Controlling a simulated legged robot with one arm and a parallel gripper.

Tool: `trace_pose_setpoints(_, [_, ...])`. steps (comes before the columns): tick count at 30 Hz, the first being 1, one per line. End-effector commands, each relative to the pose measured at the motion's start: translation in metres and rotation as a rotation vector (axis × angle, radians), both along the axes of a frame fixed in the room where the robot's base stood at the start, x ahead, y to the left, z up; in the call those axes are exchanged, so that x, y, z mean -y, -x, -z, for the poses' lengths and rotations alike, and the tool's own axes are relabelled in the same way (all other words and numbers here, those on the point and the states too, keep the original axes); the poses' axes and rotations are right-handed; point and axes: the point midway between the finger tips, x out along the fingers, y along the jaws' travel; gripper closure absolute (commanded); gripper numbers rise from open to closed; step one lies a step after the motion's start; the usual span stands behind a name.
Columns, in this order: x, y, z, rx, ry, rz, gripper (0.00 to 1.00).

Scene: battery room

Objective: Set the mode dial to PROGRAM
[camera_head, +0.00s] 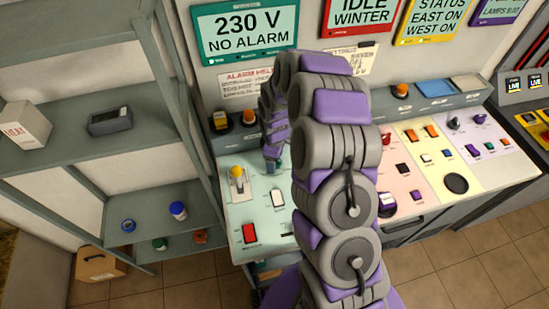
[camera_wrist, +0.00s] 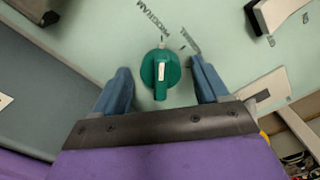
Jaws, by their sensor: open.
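The mode dial is a green round knob (camera_wrist: 160,74) with a white pointer bar, seen in the wrist view on a pale green panel (camera_wrist: 120,20). A printed label reading PROGRAM (camera_wrist: 140,17) lies above and left of the knob, upside down or slanted; another label, partly legible, lies to its upper right. The white bar stands nearly vertical in this view. My gripper (camera_wrist: 160,88) is open, with one blue finger on each side of the knob and gaps on both sides. In the head view my arm hides the knob, and my gripper (camera_head: 272,158) shows only in part.
The panel also carries a yellow-topped lever (camera_head: 237,172), a red switch (camera_head: 249,233) and a white switch (camera_head: 277,196). A dark control (camera_wrist: 42,10) and a white one (camera_wrist: 278,12) flank the knob in the wrist view. Metal shelves (camera_head: 75,140) stand at the left.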

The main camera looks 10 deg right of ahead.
Motion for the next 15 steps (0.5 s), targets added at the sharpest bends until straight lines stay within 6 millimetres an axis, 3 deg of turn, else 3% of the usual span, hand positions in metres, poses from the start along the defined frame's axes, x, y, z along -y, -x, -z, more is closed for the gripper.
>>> trace_pose_setpoints(5, [0.000,-0.001,-0.015,0.004,-0.001,0.000,0.26])
trace_pose_setpoints(15, [-0.001,-0.001,-0.087,0.003,-0.001,0.000,0.26])
